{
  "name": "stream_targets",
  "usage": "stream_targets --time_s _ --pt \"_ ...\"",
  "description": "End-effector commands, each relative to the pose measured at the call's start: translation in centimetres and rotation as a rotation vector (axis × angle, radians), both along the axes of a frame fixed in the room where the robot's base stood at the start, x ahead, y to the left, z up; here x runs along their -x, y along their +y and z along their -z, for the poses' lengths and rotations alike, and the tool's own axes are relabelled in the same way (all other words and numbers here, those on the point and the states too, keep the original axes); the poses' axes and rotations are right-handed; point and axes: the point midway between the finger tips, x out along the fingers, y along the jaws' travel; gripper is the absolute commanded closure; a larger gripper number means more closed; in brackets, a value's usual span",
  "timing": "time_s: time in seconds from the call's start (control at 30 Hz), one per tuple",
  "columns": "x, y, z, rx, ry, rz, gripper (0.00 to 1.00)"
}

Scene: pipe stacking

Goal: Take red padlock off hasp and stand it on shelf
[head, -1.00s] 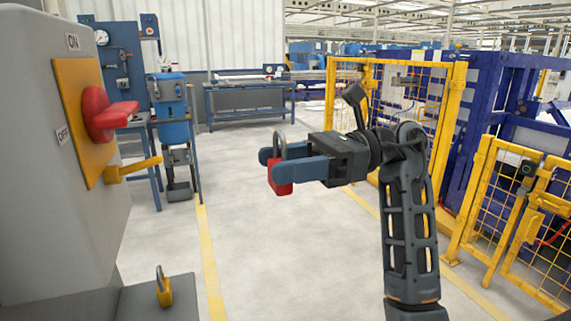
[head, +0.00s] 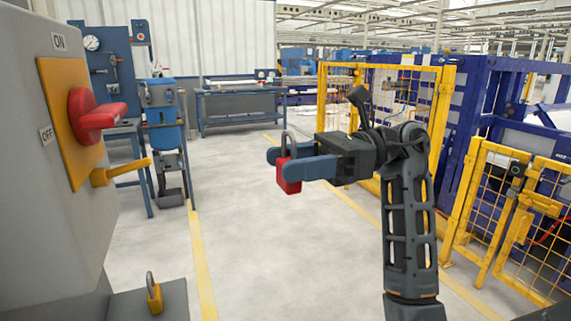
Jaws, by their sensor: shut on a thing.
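My gripper (head: 275,162) is shut on the red padlock (head: 289,185) and holds it upright in the air, shackle up. The padlock's body shows below the blue fingers and its grey shackle rises above them. The hasp (head: 107,177) is a yellow bar sticking out of the yellow plate on the grey switch box at left; no padlock hangs on it. The shelf (head: 178,294) is a grey ledge low at the left, below the box. My gripper is well to the right of both and higher than the shelf.
A yellow padlock (head: 154,294) stands on the shelf. A red switch handle (head: 97,117) juts from the box above the hasp. Yellow mesh fencing (head: 510,200) stands at right. Open floor lies between shelf and arm.

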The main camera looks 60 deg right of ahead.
Motion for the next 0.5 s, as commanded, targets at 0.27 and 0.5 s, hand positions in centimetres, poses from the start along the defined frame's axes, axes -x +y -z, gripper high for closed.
stream_targets --time_s 0.27,0.5 --pt "0.7 -1.1 0.0 -0.001 -0.001 0.001 0.8" --pt "1.4 -2.0 0.0 0.001 -0.001 0.002 0.8"
